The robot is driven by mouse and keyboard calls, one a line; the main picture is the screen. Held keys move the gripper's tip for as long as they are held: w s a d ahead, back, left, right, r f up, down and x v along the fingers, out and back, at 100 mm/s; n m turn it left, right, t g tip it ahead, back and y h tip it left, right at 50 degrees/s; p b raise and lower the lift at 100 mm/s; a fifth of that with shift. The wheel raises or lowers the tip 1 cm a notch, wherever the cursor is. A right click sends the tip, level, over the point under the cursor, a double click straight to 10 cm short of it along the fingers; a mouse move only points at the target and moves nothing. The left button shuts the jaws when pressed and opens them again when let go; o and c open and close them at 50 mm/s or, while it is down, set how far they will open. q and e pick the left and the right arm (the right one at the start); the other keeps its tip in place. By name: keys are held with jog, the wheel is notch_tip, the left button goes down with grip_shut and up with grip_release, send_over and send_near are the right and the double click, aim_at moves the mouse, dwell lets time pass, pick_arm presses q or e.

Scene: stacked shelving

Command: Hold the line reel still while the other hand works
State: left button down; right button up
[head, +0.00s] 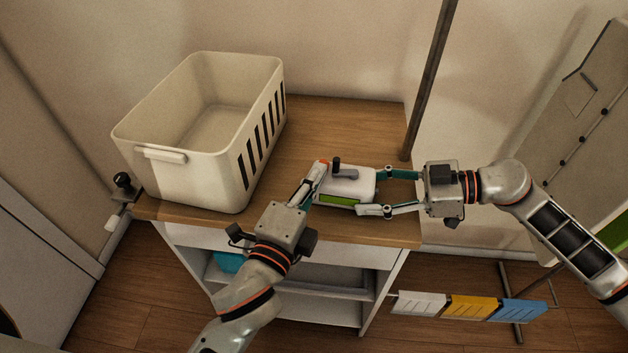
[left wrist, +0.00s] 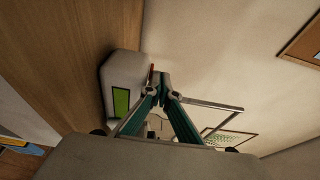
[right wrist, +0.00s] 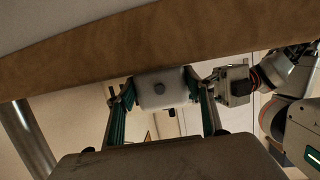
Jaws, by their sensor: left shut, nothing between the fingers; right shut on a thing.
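The line reel (head: 352,187) is a small white box on the wooden cabinet top, with a green panel on its near side and a dark crank on top. My right gripper (head: 376,191) is shut on the reel from the right, one finger on each side; the right wrist view shows the reel (right wrist: 172,97) between its fingers. My left gripper (head: 318,168) is shut and empty, its tips at the reel's left end by a small orange-red piece (head: 323,163). In the left wrist view the closed tips are beside the reel (left wrist: 110,75); contact is unclear.
A large cream basket (head: 185,180), empty, stands on the left of the cabinet top (head: 340,115). A dark pole (head: 430,80) rises at the right rear. White, yellow and blue panels (head: 470,307) hang low at the right. The cabinet top behind the reel is clear.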

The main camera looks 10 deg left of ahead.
pick_arm(q)
jog(key=shift+w, duration=0.45)
jog(key=shift+v, duration=4.05)
pick_arm(e)
jog(key=o, duration=0.8)
jog(key=shift+c, duration=0.2)
jog(key=shift+d, duration=0.1)
jog(key=shift+v, duration=3.15)
